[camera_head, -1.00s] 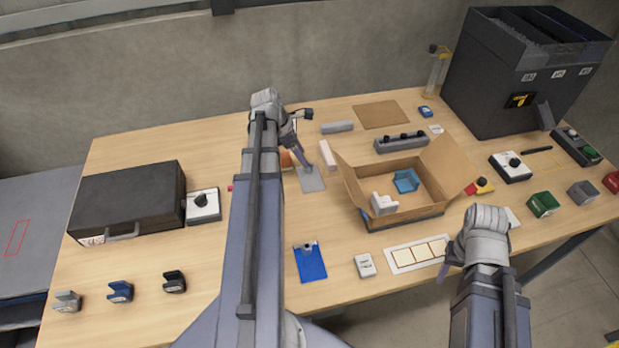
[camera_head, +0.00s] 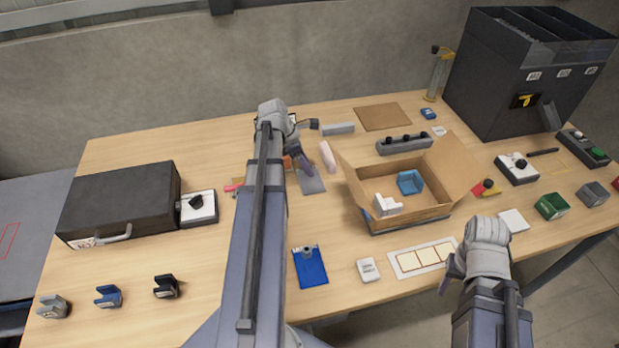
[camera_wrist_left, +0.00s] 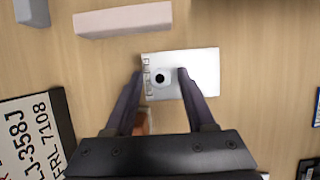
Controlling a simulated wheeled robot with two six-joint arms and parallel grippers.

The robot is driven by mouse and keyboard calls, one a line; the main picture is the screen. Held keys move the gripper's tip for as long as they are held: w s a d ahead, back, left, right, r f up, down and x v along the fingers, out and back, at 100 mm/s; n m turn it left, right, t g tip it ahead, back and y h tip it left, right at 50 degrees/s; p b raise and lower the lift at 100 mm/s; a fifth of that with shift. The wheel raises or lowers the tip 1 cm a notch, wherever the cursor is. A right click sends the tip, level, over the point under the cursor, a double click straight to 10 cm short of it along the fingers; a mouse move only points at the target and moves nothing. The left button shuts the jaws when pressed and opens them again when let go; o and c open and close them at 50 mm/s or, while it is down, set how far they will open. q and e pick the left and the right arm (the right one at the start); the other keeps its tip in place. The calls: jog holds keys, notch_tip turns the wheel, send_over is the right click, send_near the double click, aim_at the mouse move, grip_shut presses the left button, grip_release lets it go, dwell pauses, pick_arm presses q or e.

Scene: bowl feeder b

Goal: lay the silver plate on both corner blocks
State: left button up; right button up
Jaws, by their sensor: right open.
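The silver plate (camera_head: 313,184) lies flat on the table, partly hidden by my left gripper in the head view. The left wrist view shows the plate (camera_wrist_left: 205,75) with a round black-centred knob or hole between my fingers. My left gripper (camera_wrist_left: 160,73) is open, one finger at the plate's left edge and one over its surface. I cannot tell whether they touch. Two L-shaped blocks, blue (camera_head: 410,182) and white (camera_head: 387,205), which look like the corner blocks, sit apart inside the open cardboard box (camera_head: 436,208). My right gripper (camera_head: 447,276) is open and empty by the front edge.
A pale block (camera_head: 328,156) lies just behind the plate. A grey bar (camera_head: 338,129) is farther back. The box flaps stand between plate and blocks. A black case (camera_head: 120,203) is at left, a blue clipboard (camera_head: 311,268) in front.

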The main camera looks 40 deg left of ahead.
pick_arm(q)
grip_shut()
dwell(0.3)
jog(key=shift+r, duration=0.15)
notch_tip(320, 180, up, 10)
jog(key=p, duration=1)
